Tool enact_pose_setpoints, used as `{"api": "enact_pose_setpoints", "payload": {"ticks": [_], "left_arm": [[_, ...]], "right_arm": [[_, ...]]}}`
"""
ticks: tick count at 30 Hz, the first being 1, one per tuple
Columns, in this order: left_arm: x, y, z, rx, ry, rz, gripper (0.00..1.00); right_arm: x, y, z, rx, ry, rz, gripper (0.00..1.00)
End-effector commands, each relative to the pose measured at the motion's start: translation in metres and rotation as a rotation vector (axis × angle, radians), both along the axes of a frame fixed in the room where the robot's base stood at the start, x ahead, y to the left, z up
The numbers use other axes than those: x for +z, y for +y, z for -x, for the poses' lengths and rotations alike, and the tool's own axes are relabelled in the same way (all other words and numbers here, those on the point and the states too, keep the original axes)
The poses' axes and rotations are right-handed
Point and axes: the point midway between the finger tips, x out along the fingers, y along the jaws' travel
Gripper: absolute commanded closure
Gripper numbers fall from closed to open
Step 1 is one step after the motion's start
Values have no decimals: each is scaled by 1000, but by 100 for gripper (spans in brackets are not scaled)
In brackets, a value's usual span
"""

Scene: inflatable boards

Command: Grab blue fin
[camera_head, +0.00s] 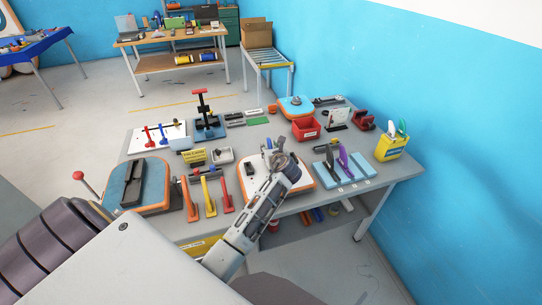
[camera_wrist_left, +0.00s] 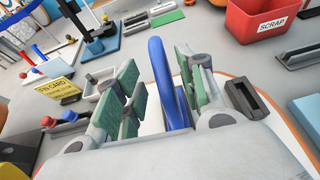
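The blue fin (camera_wrist_left: 158,75) stands between the two fingers of my left gripper (camera_wrist_left: 163,88) in the left wrist view. The fingers have green pads and are spread, with a gap between the left pad and the fin. The fin looks closer to the right pad; I cannot tell if it touches. In the head view my left gripper (camera_head: 279,164) is over the white board with the orange edge (camera_head: 302,183), and blue shows beside it. The lower part of the fin is hidden by the gripper. My right gripper is not in view.
Light blue foam blocks (camera_head: 368,170) holding a black fin (camera_head: 330,160) and a purple fin (camera_head: 345,161) stand to the right. A red scrap bin (camera_head: 306,129) is behind. Orange, yellow and red tools (camera_head: 208,196) and a blue board (camera_head: 152,190) lie left.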

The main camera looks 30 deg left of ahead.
Motion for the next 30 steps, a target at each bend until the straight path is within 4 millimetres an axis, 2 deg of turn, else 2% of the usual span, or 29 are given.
{"api": "enact_pose_setpoints", "payload": {"ticks": [13, 30], "left_arm": [[-15, 20, -24, 0, 1, -1, 61], [-18, 23, -27, 0, 1, -1, 61]], "right_arm": [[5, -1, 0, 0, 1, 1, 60], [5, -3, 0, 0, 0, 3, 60]]}}
